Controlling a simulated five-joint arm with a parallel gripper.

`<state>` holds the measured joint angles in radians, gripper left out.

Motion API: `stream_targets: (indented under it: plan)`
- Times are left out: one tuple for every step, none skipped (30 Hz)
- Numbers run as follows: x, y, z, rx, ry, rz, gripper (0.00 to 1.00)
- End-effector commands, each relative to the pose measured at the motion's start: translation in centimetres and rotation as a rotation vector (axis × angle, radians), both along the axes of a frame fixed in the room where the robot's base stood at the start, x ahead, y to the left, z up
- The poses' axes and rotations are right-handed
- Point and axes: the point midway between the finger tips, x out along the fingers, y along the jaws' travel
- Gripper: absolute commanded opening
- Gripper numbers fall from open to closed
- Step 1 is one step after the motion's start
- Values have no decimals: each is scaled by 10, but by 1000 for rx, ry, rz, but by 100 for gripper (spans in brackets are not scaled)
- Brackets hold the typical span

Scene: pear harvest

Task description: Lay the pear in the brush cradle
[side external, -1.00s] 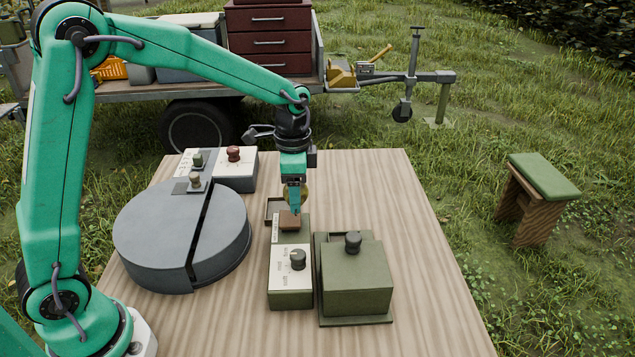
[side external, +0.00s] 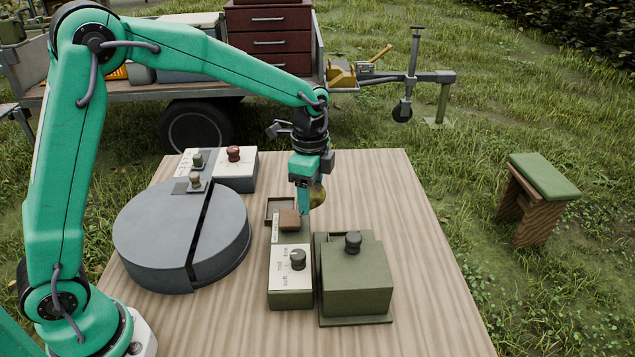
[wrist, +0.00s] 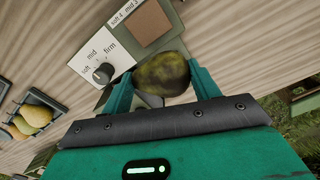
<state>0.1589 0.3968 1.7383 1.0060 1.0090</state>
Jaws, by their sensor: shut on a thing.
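The pear (side external: 317,195) is mottled yellow-green and brown. My gripper (side external: 309,200) is shut on it and holds it behind the dial box, right of the brown pad. In the wrist view, the pear (wrist: 162,74) sits between both green fingers (wrist: 163,86). I cannot say for sure which thing is the brush cradle. A small dark-framed open tray (side external: 268,212) stands just behind the dial box, left of my gripper, partly hidden by the pad.
The dial box (side external: 290,292) bears a brown pad (side external: 290,220) and a knob. A green box (side external: 357,285) stands right of it, a grey round drum (side external: 150,240) left. Two switch boxes stand behind. In the wrist view, pears (wrist: 35,116) lie in a dark tray. The table's right is bare.

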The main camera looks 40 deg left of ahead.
Motion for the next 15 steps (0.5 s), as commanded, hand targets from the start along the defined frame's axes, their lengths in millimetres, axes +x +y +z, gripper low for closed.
stream_targets:
  plan:
    - [3,-6,0,0,0,-64,36]
    - [4,-9,0,1,1,-103,36]
    - [6,-13,0,0,1,-153,36]
    - [7,-17,0,0,0,-192,36]
    - [9,-20,0,0,0,-231,36]
    - [10,-24,0,0,1,-283,36]
    - [12,-27,0,0,0,-322,36]
    - [13,-30,0,0,0,-360,36]
    - [15,-35,0,0,0,-411,36]
    - [16,-38,0,0,0,-448,36]
    - [17,-41,0,0,0,-485,36]
    - [18,-45,0,0,1,-531,36]
    - [19,-47,-1,0,2,-563,36]
    - [19,-50,-1,0,2,-595,36]
    - [21,-53,-1,0,1,-634,36]
